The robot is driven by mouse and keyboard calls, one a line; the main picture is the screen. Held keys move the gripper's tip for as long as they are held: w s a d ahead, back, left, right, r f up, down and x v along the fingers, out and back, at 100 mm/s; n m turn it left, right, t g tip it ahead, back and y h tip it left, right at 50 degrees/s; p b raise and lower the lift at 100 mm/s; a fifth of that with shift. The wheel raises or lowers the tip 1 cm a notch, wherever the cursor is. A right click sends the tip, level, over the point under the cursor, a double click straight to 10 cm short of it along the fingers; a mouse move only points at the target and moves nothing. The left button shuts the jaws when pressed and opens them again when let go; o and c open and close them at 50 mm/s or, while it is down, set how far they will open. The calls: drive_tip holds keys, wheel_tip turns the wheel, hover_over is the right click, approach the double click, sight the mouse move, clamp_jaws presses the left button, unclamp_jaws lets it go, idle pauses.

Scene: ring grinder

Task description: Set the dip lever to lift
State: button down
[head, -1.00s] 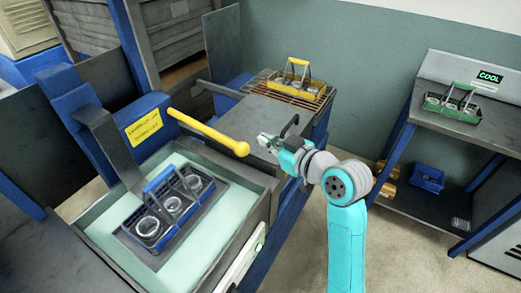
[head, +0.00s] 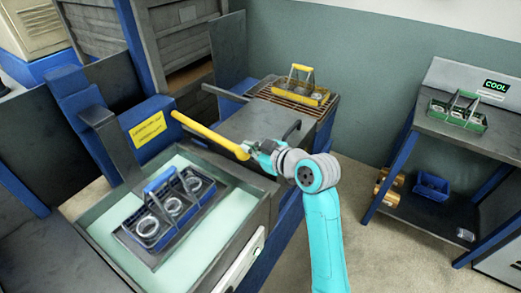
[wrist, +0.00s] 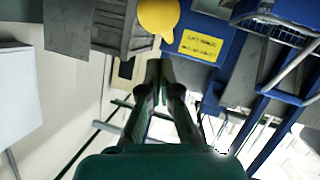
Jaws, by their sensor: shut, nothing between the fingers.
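The dip lever (head: 210,135) is a yellow bar with a round knob at its lower right end. It sticks out over the tank (head: 262,185) from the blue post with a yellow label (head: 148,129). My gripper (head: 252,148) is at the knob end, with its fingers closed and empty; it looks very close to the knob, but I cannot tell whether they touch. In the wrist view the yellow knob (wrist: 158,15) shows just beyond the closed fingertips (wrist: 160,75).
A yellow-handled basket (head: 300,90) stands on a rack behind the tank. A green-handled basket (head: 457,112) sits on the bench at right, near a COOL sign (head: 494,86).

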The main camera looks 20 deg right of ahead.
drive_tip(key=shift+w+f, duration=0.35)
drive_tip(key=shift+f, duration=0.3)
drive_tip(key=shift+w+f, duration=0.35)
drive_tip(key=shift+f, duration=0.3)
drive_tip(key=shift+f, duration=2.4)
